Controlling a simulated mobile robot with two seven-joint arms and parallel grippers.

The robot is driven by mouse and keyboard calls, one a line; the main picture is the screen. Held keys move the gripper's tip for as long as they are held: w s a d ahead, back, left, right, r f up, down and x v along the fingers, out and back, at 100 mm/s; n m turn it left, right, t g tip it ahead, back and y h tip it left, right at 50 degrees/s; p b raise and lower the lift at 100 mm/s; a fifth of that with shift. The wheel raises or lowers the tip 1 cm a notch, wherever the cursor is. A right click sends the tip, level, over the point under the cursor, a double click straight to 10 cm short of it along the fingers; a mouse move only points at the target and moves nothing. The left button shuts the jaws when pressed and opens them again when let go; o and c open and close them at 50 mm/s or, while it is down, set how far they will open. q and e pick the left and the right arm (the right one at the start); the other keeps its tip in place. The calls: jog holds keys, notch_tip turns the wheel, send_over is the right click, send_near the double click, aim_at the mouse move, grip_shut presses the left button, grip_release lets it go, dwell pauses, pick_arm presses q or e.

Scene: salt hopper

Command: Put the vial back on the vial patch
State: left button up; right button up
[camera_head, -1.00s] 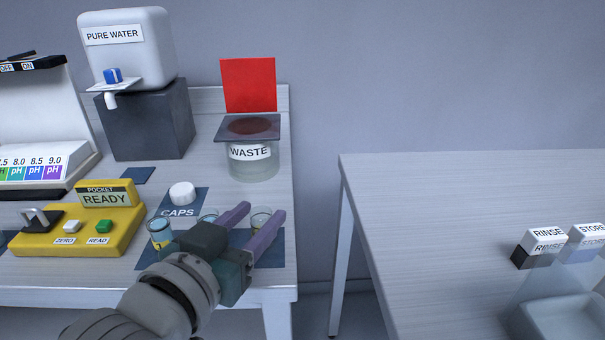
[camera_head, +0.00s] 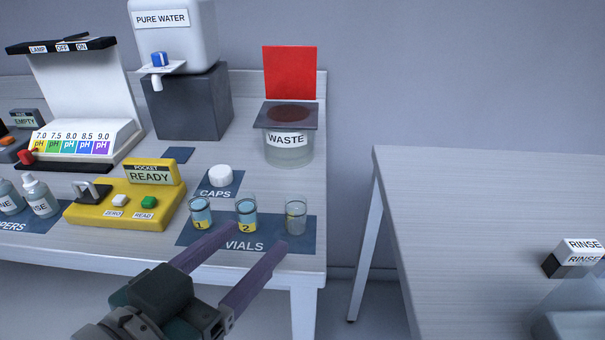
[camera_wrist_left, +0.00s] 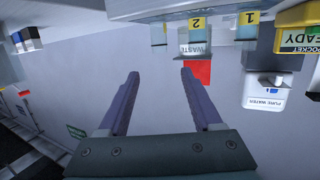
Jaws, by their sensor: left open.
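Vial 1 (camera_head: 200,214), vial 2 (camera_head: 246,216) and a third, clearer vial (camera_head: 295,218) stand upright in a row on the dark blue vial patch (camera_head: 305,244), labelled VIALS. The third vial is at the patch's right end. My left gripper (camera_head: 256,239) is open and empty, in front of the patch, fingers pointing towards the vials and apart from them. In the left wrist view, which is upside down, the gripper (camera_wrist_left: 160,74) has nothing between its fingers; vial 2 (camera_wrist_left: 197,42) and vial 1 (camera_wrist_left: 247,28) show beyond the fingertips. My right gripper is out of view.
A yellow pocket meter (camera_head: 125,205) reading READY stands left of the vials. The white cap (camera_head: 220,174) on the caps patch and the waste jar (camera_head: 288,150) are behind them. A gap separates this table from the right table (camera_head: 460,220).

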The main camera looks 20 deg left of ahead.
pick_arm(q)
jog(key=s+a+f+g+y, duration=0.1)
jog(key=s+a+g, duration=0.2)
jog(key=s+g, duration=0.9)
jog(key=s, duration=0.3)
jog(key=shift+m+y, duration=0.3)
jog(key=shift+y, duration=0.1)
dwell(0.4)
